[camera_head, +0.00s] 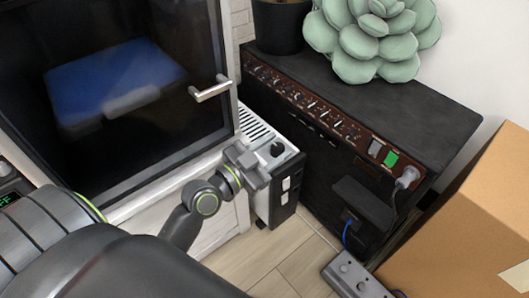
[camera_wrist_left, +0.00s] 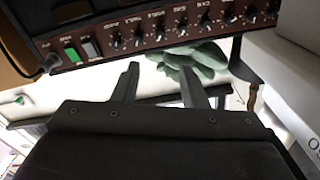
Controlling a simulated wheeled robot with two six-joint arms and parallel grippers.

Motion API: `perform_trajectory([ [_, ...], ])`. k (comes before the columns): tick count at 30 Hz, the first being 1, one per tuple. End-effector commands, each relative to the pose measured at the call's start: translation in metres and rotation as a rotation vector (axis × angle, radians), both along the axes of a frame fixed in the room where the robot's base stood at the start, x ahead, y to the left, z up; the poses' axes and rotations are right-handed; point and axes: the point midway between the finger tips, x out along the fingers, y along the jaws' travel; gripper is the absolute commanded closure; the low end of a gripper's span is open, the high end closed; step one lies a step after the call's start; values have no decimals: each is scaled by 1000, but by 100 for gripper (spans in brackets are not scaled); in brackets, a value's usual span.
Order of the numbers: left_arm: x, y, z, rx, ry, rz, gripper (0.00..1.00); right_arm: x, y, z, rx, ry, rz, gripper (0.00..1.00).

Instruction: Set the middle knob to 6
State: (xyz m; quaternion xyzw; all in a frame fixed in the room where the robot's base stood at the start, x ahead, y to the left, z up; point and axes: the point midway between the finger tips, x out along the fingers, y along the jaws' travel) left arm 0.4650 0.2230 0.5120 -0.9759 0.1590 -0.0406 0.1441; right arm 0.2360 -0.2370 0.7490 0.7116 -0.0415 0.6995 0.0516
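The black amplifier (camera_head: 400,115) stands at the right in the head view, with a brown control panel (camera_head: 325,112) along its upper front edge. The panel carries a row of small knobs; the labels are too small to single out the middle knob. The wrist view shows the panel (camera_wrist_left: 150,32) upside down, with several black knobs and white lettering. My left gripper (camera_head: 256,165) is left of the amplifier and apart from the panel, above the white heater. In the wrist view its two fingers (camera_wrist_left: 160,72) are spread with nothing gripped. My right gripper is not in view.
The white heater (camera_head: 262,125) with a black dial stands between the glass-fronted cabinet (camera_head: 130,90) and the amplifier. A plug (camera_head: 407,177) sticks out at the panel's right end. A plant (camera_head: 370,40) and dark pot (camera_head: 277,25) stand on top. A cardboard box (camera_head: 470,220) is at right.

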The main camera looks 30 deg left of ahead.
Motion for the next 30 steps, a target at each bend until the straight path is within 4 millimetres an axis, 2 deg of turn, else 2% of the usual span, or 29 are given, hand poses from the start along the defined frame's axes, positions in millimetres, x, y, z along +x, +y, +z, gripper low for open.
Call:
perform_trajectory([
  [3, -14, 5, -2, 2, 1, 1, 61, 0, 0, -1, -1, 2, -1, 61],
  [9, -23, 8, -1, 2, -1, 1, 61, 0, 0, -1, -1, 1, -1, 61],
  [30, -24, 8, -1, 1, 0, 0, 61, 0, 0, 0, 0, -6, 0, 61],
])
